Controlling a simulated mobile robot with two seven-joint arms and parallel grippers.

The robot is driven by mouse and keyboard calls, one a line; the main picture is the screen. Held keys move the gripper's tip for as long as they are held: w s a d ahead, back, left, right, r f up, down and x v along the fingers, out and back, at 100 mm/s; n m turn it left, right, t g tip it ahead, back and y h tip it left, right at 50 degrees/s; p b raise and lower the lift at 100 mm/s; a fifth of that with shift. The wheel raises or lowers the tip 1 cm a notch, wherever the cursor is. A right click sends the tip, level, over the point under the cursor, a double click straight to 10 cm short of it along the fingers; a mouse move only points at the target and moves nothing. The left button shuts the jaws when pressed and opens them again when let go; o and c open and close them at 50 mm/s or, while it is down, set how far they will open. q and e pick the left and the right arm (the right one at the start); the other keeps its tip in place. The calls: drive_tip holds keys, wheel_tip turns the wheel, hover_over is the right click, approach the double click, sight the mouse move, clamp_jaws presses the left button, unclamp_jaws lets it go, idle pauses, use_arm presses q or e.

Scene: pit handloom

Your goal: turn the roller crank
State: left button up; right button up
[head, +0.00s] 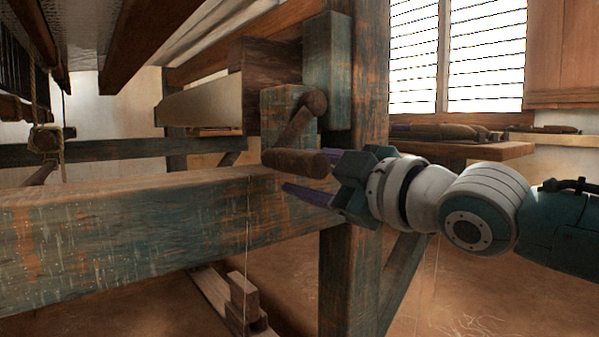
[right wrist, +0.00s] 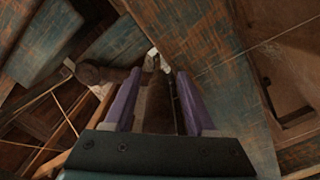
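The roller crank (head: 299,132) is a brown wooden arm running down and left from a round knob at its hub. It ends in a thick, rounded wooden handle (head: 295,163) pointing right. My right gripper (head: 318,176) comes in from the right with its purple fingers apart. One finger is partly hidden behind the handle's end, and the other is below it with a small gap. In the right wrist view the brown handle (right wrist: 156,108) lies between the two fingers. I cannot tell whether either finger touches it. My left gripper is not in view.
A worn blue-green beam (head: 150,228) runs across below the crank, close under the lower finger. An upright post (head: 349,270) stands behind the gripper. The pale cloth roller (head: 200,103) is left of the crank. A wooden bench (head: 470,150) stands behind at right.

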drive_tip(key=shift+o, duration=0.9)
drive_tip(key=shift+s+r, duration=0.1)
drive_tip(key=p+v, duration=0.5)
drive_tip(key=v, duration=0.4)
drive_tip(key=shift+s+d+p, duration=0.25)
drive_tip(key=shift+s+p, duration=0.05)
drive_tip(key=shift+p, duration=0.1)
